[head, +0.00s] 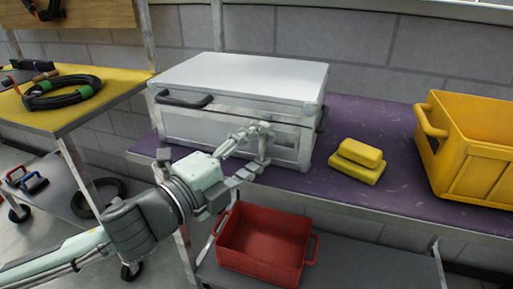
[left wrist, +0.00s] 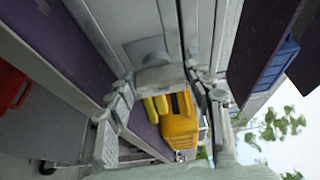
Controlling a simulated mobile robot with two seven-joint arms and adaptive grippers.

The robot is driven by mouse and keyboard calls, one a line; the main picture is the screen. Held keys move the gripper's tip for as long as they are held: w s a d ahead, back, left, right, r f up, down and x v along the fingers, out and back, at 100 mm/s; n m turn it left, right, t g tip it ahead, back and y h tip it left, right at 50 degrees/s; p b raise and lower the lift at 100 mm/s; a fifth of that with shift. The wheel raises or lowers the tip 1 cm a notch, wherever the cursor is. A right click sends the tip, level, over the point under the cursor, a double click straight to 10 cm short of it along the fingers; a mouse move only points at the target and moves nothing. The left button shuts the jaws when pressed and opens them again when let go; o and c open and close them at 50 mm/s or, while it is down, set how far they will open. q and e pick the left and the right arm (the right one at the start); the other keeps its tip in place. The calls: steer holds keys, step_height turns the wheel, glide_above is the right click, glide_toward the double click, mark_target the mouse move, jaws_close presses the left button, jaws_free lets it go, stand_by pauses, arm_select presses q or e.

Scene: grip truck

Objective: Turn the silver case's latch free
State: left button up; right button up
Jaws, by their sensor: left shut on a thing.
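The silver case (head: 240,80) stands closed on the purple shelf, with a dark handle (head: 184,99) on its front. My left gripper (head: 256,152) is at the right part of the case's front, shut on the latch (head: 265,128). In the left wrist view the two fingertips (left wrist: 163,80) sit on either side of the pale grey latch (left wrist: 160,76), against the case wall (left wrist: 135,22). The fingers partly hide the latch, and I cannot tell its exact turn. My right gripper is not in view.
Yellow blocks (head: 358,160) lie on the purple shelf (head: 370,118) right of the case, with a yellow crate (head: 478,160) beyond them. A red crate (head: 262,262) sits on the lower shelf, below my gripper. A yellow-topped cart (head: 60,118) with a coiled cable (head: 62,92) stands left.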

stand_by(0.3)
arm_select(q)
steer(key=o, duration=1.1)
steer(key=shift+o, duration=0.2)
steer(key=shift+r, duration=0.1)
